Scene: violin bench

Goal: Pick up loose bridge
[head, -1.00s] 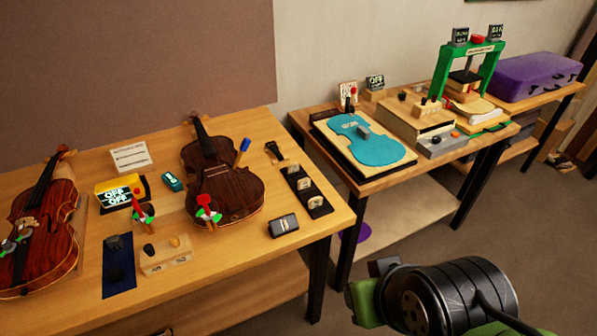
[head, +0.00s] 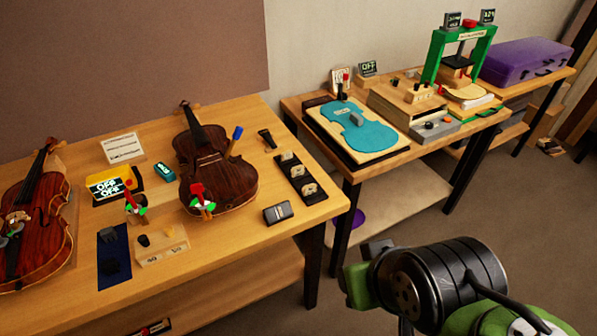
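Several small light wooden bridges (head: 293,167) sit in a row on a black strip on the near bench, right of the dark brown violin. I cannot tell from this view which of them is loose. The dark brown violin (head: 212,167) lies face up, with a red-topped tool at its lower end. A redder violin (head: 34,225) at the far left has a light piece on its top near the strings. Part of my arm fills the lower right, in front of the floor and well apart from the bridges. My gripper's fingers cannot be made out.
A small dark block (head: 278,213) lies near the bench's front edge, below the strip. A second bench holds a blue violin-shaped plate (head: 364,143) and a green press (head: 431,62). A purple case (head: 525,52) stands at the far right. Floor shows in front of the benches.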

